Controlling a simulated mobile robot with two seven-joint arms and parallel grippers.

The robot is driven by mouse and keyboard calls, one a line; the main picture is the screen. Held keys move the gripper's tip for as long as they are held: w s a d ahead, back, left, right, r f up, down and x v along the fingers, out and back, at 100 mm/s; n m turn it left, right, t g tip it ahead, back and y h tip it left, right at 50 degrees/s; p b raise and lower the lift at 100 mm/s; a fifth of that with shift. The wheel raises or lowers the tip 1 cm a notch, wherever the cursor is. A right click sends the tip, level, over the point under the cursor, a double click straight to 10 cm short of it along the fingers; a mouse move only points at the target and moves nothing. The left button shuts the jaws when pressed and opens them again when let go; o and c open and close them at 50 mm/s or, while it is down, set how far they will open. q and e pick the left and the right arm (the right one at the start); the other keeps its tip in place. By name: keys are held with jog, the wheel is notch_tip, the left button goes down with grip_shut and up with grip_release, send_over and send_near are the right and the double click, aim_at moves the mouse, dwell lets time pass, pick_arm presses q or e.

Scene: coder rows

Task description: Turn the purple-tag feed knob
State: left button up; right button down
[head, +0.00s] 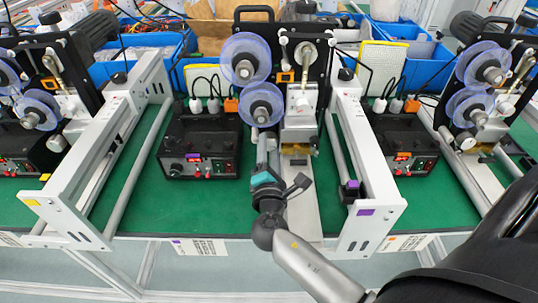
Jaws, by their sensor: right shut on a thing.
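The middle machine carries purple tags: one on its black control box (200,145) and one on its white frame (372,205). My right gripper (264,160) reaches up from the lower right, with a teal part near its wrist. It is shut at the silver feed knob (267,138), just below the lower blue spool (261,104) of this machine. The gripper's fingers and the knob overlap, so most of the knob is hidden and its turn angle cannot be read. My left gripper is not in view.
Similar machines stand left, with a yellow tag (31,202), and right, with an orange-tagged control box (405,150). White frames rise on both sides of the middle machine. Blue bins (140,55) stand behind.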

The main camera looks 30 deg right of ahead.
jog(key=shift+f+m+b, duration=0.1)
jog(key=shift+m+b, duration=0.5)
jog(key=shift+m, duration=0.4)
jog(key=shift+c, duration=1.4)
grip_release()
jog(key=b+v, duration=0.1)
jog(key=v, duration=1.4)
jog(key=shift+a, duration=0.15)
jog(key=shift+s, duration=0.1)
